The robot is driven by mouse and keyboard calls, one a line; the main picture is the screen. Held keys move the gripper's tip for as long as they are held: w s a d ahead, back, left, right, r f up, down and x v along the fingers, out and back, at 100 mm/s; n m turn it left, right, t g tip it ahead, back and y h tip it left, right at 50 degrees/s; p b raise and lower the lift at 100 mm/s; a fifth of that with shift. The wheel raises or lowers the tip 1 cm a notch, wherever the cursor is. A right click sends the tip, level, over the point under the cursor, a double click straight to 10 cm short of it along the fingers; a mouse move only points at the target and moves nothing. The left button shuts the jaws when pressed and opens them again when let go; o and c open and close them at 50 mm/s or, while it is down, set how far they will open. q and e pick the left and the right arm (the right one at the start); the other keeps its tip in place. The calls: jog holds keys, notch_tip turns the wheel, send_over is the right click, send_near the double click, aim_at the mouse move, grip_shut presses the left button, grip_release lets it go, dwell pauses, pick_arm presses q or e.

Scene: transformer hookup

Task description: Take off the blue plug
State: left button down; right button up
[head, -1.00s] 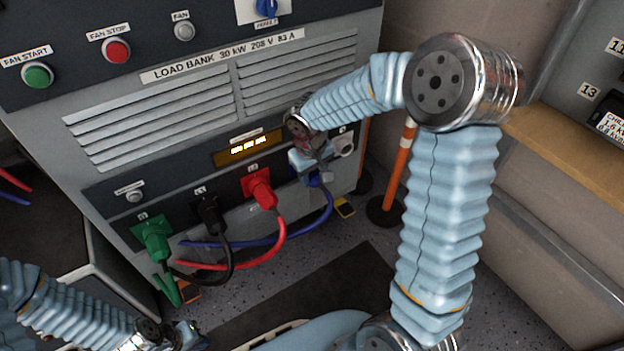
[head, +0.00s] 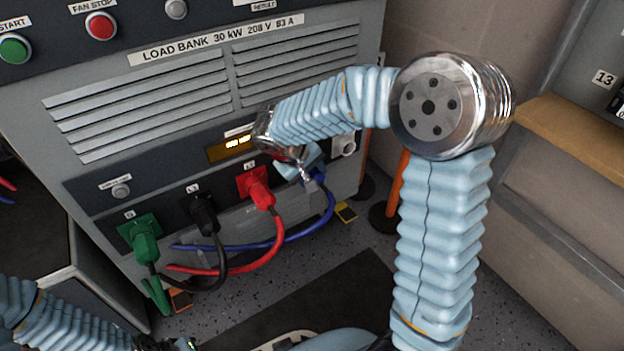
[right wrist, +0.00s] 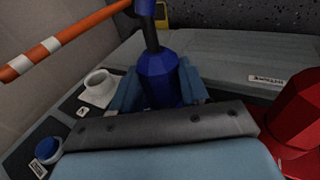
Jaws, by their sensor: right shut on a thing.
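The blue plug (right wrist: 157,78) stands between the two fingers of my right gripper (right wrist: 160,92) in the right wrist view, and the gripper is shut on it. In the head view the plug (head: 317,177) is mostly hidden behind my right gripper (head: 303,166) at the right end of the load bank's lower panel. Its blue cable (head: 331,203) hangs down and curves left. Whether the plug is still seated in its socket cannot be told. My left arm (head: 70,325) enters at the lower left, and its fingertips are not clearly seen.
A red plug (head: 257,188), a black plug (head: 204,214) and a green plug (head: 143,241) sit to the left on the same panel. A white round fitting (head: 344,147) is just right of my right gripper. An orange-and-white post (right wrist: 60,43) stands nearby.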

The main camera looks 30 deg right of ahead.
jog(key=shift+f+h+b, duration=0.2)
jog(key=shift+h+b, duration=0.25)
jog(key=shift+h, duration=0.05)
jog(key=shift+r, duration=0.15)
